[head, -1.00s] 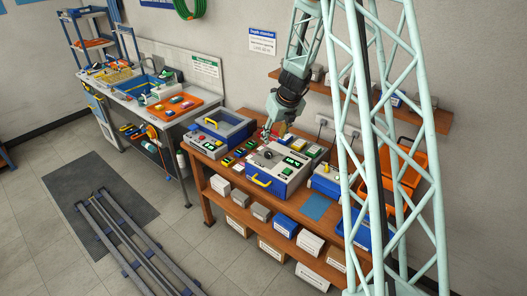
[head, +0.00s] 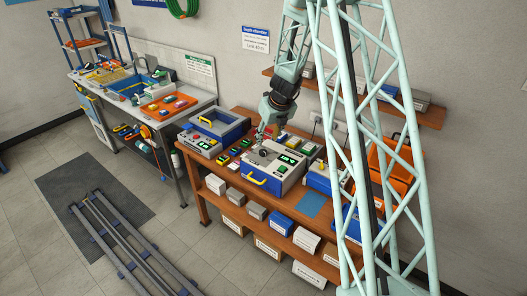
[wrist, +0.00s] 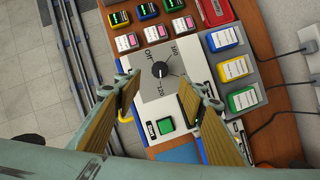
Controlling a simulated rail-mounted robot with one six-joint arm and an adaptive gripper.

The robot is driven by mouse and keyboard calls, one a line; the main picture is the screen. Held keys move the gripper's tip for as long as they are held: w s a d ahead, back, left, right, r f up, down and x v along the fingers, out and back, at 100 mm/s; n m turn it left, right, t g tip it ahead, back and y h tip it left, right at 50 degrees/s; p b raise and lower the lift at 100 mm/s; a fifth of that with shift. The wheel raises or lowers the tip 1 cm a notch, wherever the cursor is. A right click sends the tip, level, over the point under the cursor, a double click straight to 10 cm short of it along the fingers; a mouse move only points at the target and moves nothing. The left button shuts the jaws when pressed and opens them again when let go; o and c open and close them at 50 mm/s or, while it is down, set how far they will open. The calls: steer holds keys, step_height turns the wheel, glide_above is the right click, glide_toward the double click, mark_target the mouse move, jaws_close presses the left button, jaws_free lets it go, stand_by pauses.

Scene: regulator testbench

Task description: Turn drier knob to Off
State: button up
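The drier knob appears to be the round black knob (wrist: 160,69) on the grey dial plate of a white-topped, blue-sided device; the device (head: 258,166) also shows in the head view with a yellow handle. In the wrist view my gripper (wrist: 157,82) is open. Its two yellow-brown finger pads stand apart on either side of the knob, not visibly touching it. In the head view my gripper (head: 268,131) is above the device's back left part.
A green button (wrist: 165,125) sits on the same device. Blue, yellow and green blocks (wrist: 233,68) stand close to the right. Small coloured boxes (wrist: 147,9) lie beyond the knob. A blue open-topped case (head: 215,125) stands left on the wooden bench.

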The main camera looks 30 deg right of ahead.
mark_target(263, 151)
steer(key=shift+b+x, duration=1.15)
steer(key=shift+x, duration=4.15)
steer(key=shift+c, duration=0.7)
steer(key=c, duration=0.7)
